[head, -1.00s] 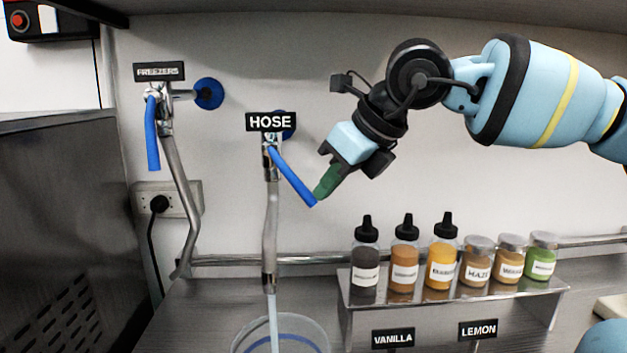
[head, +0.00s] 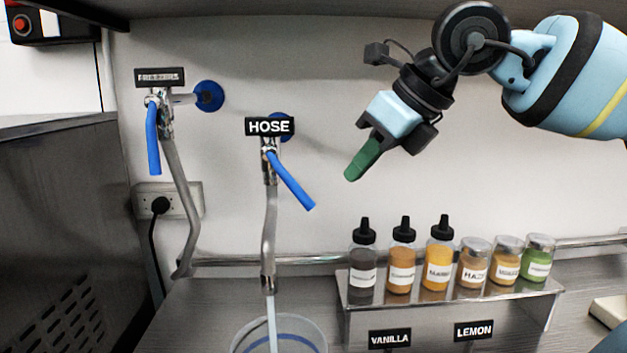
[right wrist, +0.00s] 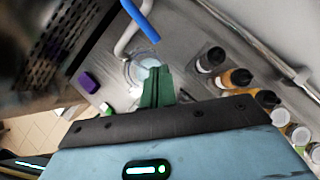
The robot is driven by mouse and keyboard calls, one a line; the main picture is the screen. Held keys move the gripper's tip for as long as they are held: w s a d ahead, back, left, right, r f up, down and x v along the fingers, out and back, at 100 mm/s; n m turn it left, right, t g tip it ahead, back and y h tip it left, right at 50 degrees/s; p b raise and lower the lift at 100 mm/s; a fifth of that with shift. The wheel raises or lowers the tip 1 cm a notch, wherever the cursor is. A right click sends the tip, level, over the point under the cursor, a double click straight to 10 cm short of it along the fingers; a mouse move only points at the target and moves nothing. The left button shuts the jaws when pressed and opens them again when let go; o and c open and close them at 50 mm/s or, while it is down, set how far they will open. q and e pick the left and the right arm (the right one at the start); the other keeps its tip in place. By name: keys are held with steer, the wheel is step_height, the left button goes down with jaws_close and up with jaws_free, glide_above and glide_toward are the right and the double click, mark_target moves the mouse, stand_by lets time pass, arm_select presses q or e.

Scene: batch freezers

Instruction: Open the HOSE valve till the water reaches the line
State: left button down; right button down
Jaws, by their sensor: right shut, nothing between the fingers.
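The HOSE valve's blue lever (head: 291,181) slants down to the right below the HOSE label (head: 270,126). The lever also shows at the top of the right wrist view (right wrist: 141,20). A pale stream (head: 272,322) runs from the metal spout (head: 268,230) into a clear container (head: 317,333) with a blue line around it. The water level is hard to tell, as the container is cut off by the lower edge. My right gripper (head: 352,176) is shut and empty, up and right of the lever, not touching it. My left gripper is out of view.
The FREEZERS valve with its blue lever (head: 153,138) hangs to the left. Several bottles and jars, such as a yellow bottle (head: 438,262), stand on a metal rack (head: 345,296) at the right. The wall between lever and gripper is clear.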

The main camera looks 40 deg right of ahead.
steer(key=v, duration=0.3)
steer(key=shift+s+r, duration=0.15)
steer(key=shift+d, duration=0.1)
stand_by(0.5)
stand_by(0.8)
stand_by(1.1)
stand_by(2.9)
stand_by(0.6)
